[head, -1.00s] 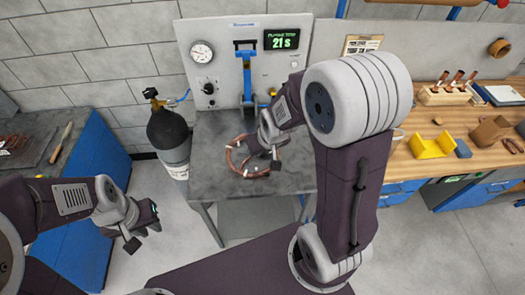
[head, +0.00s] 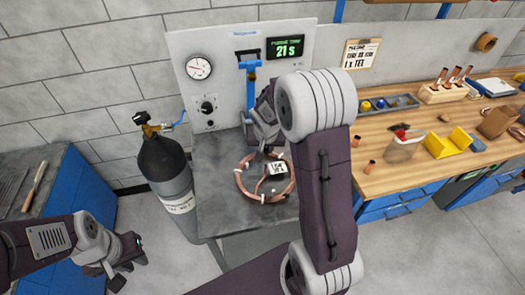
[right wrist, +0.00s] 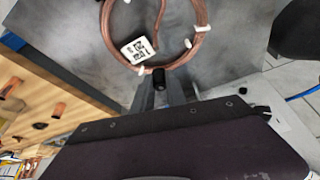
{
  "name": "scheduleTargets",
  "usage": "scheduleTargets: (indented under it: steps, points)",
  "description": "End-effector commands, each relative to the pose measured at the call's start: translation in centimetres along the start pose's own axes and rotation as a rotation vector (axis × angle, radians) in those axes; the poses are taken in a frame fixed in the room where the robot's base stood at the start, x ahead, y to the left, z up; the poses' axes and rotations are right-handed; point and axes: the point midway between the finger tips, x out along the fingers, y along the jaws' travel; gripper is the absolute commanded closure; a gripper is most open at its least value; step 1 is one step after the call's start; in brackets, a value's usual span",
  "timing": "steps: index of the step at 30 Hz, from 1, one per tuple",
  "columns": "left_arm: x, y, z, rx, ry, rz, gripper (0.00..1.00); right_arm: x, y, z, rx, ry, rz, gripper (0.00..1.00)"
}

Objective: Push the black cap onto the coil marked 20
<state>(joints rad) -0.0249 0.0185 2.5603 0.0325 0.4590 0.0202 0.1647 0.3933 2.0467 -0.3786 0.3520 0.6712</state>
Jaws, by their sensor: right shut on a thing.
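A copper coil (head: 239,183) with white ties lies on the grey bench. It also shows in the right wrist view (right wrist: 104,35). A white tag (head: 277,168) lies on it; I cannot read its number surely. My right gripper (head: 273,150) is over the back part of the coil, pointing down. In the right wrist view the gripper (right wrist: 158,92) is shut on a small black cap (right wrist: 160,79), close beside the coil's tube; I cannot tell whether they touch. My left gripper (head: 128,268) is open and empty at lower left, away from the coil.
A panel with a gauge (head: 199,67), a blue lever (head: 250,85) and a timer reading 21 s (head: 292,46) stands behind the coil. A gas cylinder (head: 165,170) stands left of the bench. A wooden workbench (head: 385,180) with parts is at right.

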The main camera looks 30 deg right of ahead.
Motion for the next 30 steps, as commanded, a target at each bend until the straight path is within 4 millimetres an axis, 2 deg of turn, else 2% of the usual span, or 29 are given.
scheduleTargets:
  steps: [8,22,30]
  points:
    - [0.9,0.0,0.1,0.000,0.000,0.000,0.77,0.3,-0.1,0.2,0.004,0.002,0.001,1.00]
    - [6.0,-0.1,0.6,0.000,0.000,0.000,0.77,5.1,-0.1,2.2,0.003,0.001,0.001,1.00]
    - [6.2,-0.1,0.6,0.000,0.000,0.000,0.77,5.3,-0.1,2.3,0.003,0.001,0.001,1.00]
